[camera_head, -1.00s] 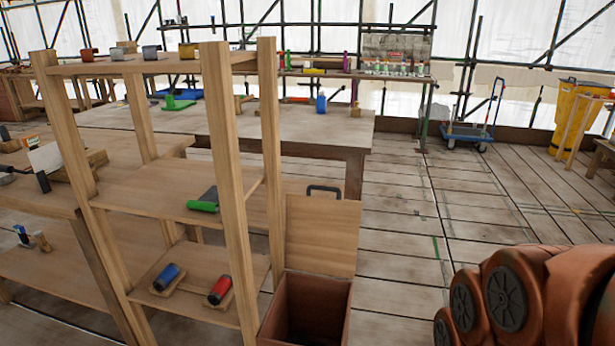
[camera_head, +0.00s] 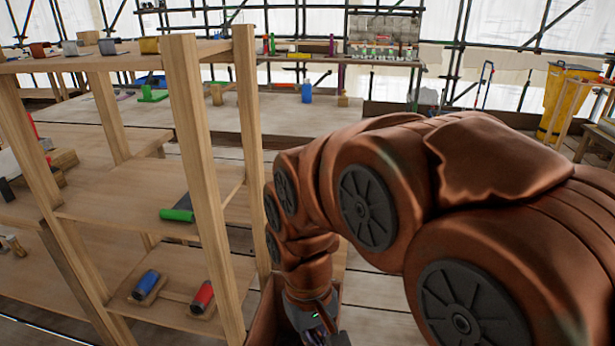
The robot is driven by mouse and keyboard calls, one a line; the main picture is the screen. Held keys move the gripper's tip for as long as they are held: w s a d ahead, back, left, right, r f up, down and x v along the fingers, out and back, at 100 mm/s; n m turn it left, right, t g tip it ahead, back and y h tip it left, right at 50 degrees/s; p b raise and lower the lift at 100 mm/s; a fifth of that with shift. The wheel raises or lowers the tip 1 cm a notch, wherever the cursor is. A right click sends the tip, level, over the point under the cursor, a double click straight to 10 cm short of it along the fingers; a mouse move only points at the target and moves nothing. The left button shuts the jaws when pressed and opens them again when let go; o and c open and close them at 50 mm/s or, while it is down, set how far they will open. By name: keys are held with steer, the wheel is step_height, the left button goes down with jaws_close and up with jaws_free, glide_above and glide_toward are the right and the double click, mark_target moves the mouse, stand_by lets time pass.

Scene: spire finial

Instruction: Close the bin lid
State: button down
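The bin (camera_head: 264,316) is a reddish-brown wooden box on the floor, right of the shelf. Only parts of its rim and wall show around my arm. Its lid, a light wooden panel with a dark handle, is mostly or wholly hidden behind my arm now, so I cannot tell its present angle. My gripper (camera_head: 320,334) points down at the bottom edge of the view, over or within the bin's opening. It is small and cut off by the frame, so its fingers cannot be made out.
A wooden shelf (camera_head: 205,180) stands close on the left, holding rollers and cups. A worktable (camera_head: 215,115) lies behind the bin. My copper-coloured arm fills the right and middle. Plank floor (camera_head: 375,325) shows in patches. A yellow bin (camera_head: 562,105) stands far right.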

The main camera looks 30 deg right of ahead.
steer(key=w+d+r+m+t+h+p, duration=0.1)
steer(key=w+d+r+m+p, duration=0.2)
steer(key=w+d, duration=0.8)
steer(key=w+d+r+m+t+p, duration=0.1)
steer(key=w+d+r+t+p, duration=0.25)
steer(key=w, duration=1.45)
steer(key=w+d+r+m+g+h+p, duration=0.15)
steer(key=w+d+p, duration=0.35)
steer(key=w+d, duration=0.65)
steer(key=w+d+f+m+t+p, duration=0.1)
steer(key=w+d+p, duration=0.15)
steer(key=w, duration=0.25)
steer(key=w+d+f+m+t+p, duration=0.1)
steer(key=w+d+f, duration=0.1)
steer(key=w+d, duration=0.3)
steer(key=w+p+x, duration=0.1)
steer(key=p+x, duration=0.3)
steer(key=x, duration=0.5)
steer(key=shift+a, duration=0.3)
steer(key=shift+w, duration=0.1)
steer(key=shift+s+a, duration=0.3)
steer(key=shift+a, duration=0.1)
